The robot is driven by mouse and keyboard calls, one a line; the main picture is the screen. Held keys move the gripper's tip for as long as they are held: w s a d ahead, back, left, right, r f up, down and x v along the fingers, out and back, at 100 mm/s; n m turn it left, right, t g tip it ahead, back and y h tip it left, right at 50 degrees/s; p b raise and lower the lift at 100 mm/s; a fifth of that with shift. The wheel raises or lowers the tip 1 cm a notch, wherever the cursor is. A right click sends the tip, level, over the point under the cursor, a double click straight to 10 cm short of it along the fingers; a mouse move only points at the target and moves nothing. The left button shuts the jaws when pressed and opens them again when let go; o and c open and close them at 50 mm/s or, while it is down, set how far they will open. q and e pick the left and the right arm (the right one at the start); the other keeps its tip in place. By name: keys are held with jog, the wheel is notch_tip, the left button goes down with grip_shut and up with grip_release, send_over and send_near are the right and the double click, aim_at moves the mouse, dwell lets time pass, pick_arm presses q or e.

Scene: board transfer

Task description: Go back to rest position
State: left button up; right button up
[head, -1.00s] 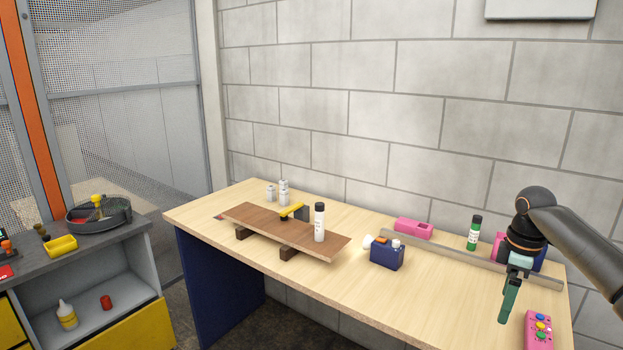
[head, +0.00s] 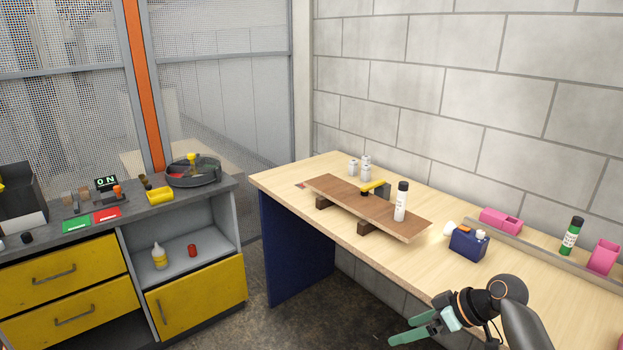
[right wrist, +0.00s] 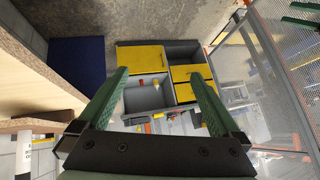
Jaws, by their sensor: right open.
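My right gripper (head: 398,331) is open and empty, in front of the wooden table's (head: 285,187) front edge at the bottom of the head view. Its two green fingers point left, and they also show spread apart in the right wrist view (right wrist: 158,74). A brown board (head: 336,194) lies across two dark blocks on the table, well beyond the gripper. A white bottle with a black cap (head: 400,204) stands on the board, beside a yellow-handled tool (head: 374,187). My left gripper is not in view.
A navy box (head: 468,243), pink holders (head: 500,221) and a green bottle (head: 571,238) are at the table's right. White cans (head: 365,161) stand at the back. A grey bench with yellow drawers (head: 65,284) is at left. Bare floor lies between.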

jog(key=w+d+r+m+t+h, duration=0.2)
jog(key=w+d+m+t+h, duration=0.15)
jog(key=w+d, duration=0.2)
jog(key=w+d+r+m+t+h, duration=0.2)
jog(key=w+d+r+t+h, duration=0.15)
jog(key=w+d, duration=0.2)
jog(key=w+d+r+t+h, duration=0.2)
jog(key=w+d+r+t, duration=0.15)
jog(key=r+t, duration=0.4)
jog(key=s+a+f+g+y, duration=0.1)
jog(key=s+a+f+g, duration=0.15)
jog(key=s+f, duration=0.35)
jog(key=s+a+f+g+y, duration=0.1)
jog(key=s+a+f, duration=0.3)
jog(key=f, duration=0.3)
jog(key=s+a+f+g, duration=0.1)
jog(key=s+a+f, duration=0.2)
jog(key=s+f, duration=0.3)
jog(key=s+a+f+g, duration=0.1)
jog(key=s+a+f, duration=0.2)
jog(key=s, duration=0.5)
jog(key=s+a+f+g+y, duration=0.1)
jog(key=s+a+f+g, duration=0.1)
jog(key=s+f, duration=0.3)
jog(key=s+a+f+g+y, duration=0.1)
jog(key=s+a+f, duration=0.3)
jog(key=s, duration=0.7)
jog(key=shift+m, duration=0.25)
